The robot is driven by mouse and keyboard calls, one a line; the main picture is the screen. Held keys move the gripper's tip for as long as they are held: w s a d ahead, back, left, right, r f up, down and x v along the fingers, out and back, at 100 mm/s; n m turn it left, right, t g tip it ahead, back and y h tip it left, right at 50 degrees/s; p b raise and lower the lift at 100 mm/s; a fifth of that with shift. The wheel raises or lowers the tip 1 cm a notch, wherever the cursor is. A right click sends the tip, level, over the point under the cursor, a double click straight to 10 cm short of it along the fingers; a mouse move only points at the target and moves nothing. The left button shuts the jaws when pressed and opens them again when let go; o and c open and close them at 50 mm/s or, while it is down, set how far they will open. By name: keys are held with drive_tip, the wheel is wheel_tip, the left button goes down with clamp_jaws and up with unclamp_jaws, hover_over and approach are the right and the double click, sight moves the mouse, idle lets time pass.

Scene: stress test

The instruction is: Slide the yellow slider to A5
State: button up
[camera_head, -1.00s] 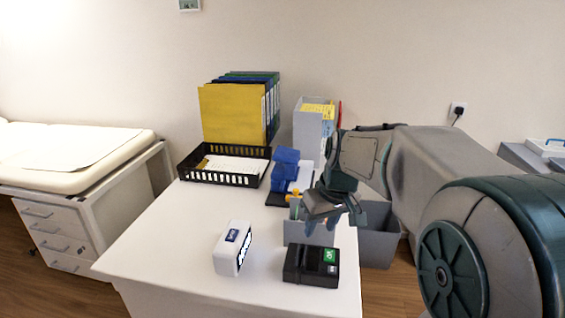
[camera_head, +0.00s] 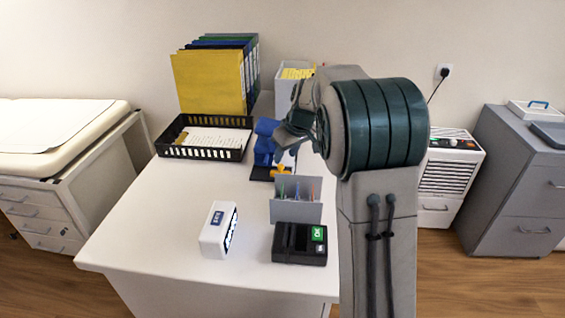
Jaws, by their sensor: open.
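The yellow slider (camera_head: 281,170) is a small orange-yellow piece low at the front of a blue desk device (camera_head: 264,141) with a dark base. The device stands towards the back right of the white desk. Size marks such as A5 are too small to read. My gripper (camera_head: 284,139) is open, at the right side of the blue device and above the slider. It partly hides the device. I cannot tell whether it touches the device.
A grey pen holder (camera_head: 296,211) with several pens stands in front of the slider. Nearer are a black box with a green label (camera_head: 300,243) and a white box (camera_head: 218,230). A black tray (camera_head: 204,153) and binders (camera_head: 212,78) stand behind left. The desk's left front is clear.

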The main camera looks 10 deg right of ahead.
sight(281, 165)
drive_tip(key=shift+x, duration=2.25)
drive_tip(key=shift+c, duration=0.3)
